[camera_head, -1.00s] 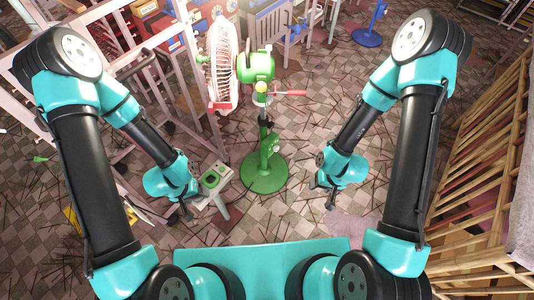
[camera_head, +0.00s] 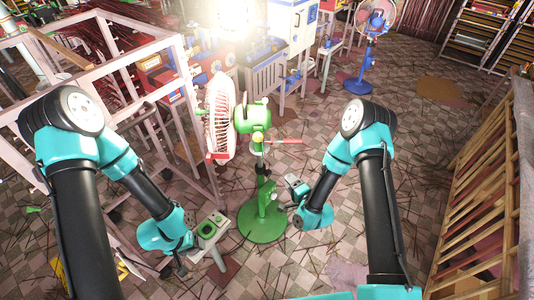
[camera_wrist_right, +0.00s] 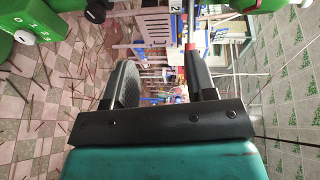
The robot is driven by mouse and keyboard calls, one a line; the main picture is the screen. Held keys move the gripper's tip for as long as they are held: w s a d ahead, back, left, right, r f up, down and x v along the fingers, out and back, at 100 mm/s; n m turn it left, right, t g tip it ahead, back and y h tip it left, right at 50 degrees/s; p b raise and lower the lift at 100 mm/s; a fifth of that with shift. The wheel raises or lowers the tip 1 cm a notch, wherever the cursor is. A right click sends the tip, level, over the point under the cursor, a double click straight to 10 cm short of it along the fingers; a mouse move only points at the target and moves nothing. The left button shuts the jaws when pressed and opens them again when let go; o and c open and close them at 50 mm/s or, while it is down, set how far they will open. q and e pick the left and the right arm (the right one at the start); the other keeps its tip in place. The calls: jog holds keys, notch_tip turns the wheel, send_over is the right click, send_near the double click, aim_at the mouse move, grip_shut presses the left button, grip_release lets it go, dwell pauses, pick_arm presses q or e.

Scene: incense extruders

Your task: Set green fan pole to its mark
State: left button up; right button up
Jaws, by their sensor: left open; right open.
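The green fan stands upright in the head view, with a red-rimmed white cage (camera_head: 220,118), a green motor housing (camera_head: 254,117), a narrow pole (camera_head: 261,165) and a round green base (camera_head: 262,224). My right gripper (camera_head: 287,198) is open, just right of the lower green column. My left gripper (camera_head: 181,268) is open and low at left. I cannot make out the mark.
A white frame rack (camera_head: 150,105) fills the left. A wooden slatted rack (camera_head: 480,190) borders the right. A blue fan (camera_head: 362,60) stands farther back. Floor right of the fan is mostly clear.

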aim_at(266, 152)
jog(key=shift+w+a+r+m+t, duration=0.25)
jog(key=shift+r+m+t, duration=0.25)
jog(key=shift+t, duration=0.2)
jog(key=shift+w, duration=0.1)
jog(key=x, duration=1.7)
jog(key=shift+a, duration=0.15)
jog(key=shift+c, duration=0.3)
grip_shut()
